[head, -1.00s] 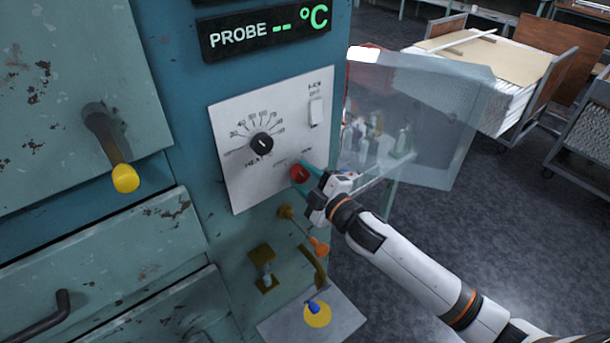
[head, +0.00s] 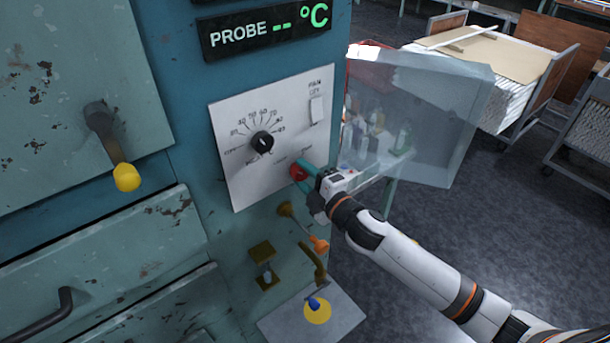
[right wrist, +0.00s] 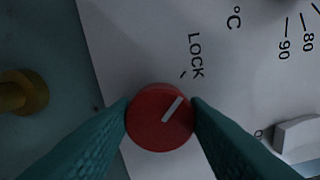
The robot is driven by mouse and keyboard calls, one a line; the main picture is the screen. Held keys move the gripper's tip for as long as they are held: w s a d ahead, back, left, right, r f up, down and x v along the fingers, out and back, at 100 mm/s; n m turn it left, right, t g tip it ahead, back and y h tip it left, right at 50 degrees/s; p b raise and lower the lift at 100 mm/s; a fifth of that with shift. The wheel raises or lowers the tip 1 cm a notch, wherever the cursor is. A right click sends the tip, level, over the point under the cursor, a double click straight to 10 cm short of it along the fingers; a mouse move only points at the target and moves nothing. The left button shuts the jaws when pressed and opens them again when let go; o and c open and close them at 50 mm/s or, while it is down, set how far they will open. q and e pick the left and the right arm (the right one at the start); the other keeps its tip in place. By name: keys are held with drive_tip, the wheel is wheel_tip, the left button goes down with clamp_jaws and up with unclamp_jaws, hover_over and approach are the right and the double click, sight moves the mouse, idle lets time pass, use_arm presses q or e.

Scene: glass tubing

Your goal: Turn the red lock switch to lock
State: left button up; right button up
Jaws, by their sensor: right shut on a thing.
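The red lock switch (head: 297,172) is a round knob low on the white control panel (head: 240,185). My right gripper (head: 302,172) reaches it from the lower right. In the right wrist view the red knob (right wrist: 152,131) sits between the two teal fingers (right wrist: 160,118), which touch it on both sides. The knob's white line slants to the upper right, roughly toward the small tick by the printed word LOCK (right wrist: 196,56). A second label by the knob is too small to read in the head view. My left gripper is not in view.
A black heat dial (head: 262,142) and a white fan switch (head: 317,110) are on the same panel. A brass lever with an orange tip (head: 319,244) is just below my gripper. A clear shield (head: 440,120) stands close behind my wrist.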

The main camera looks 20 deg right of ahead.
drive_tip(key=o, duration=1)
drive_tip(key=shift+s+d+f, duration=0.15)
drive_tip(key=shift+s, duration=0.35)
drive_tip(key=shift+b+v, duration=1.7)
drive_tip(key=shift+v, duration=3.8)
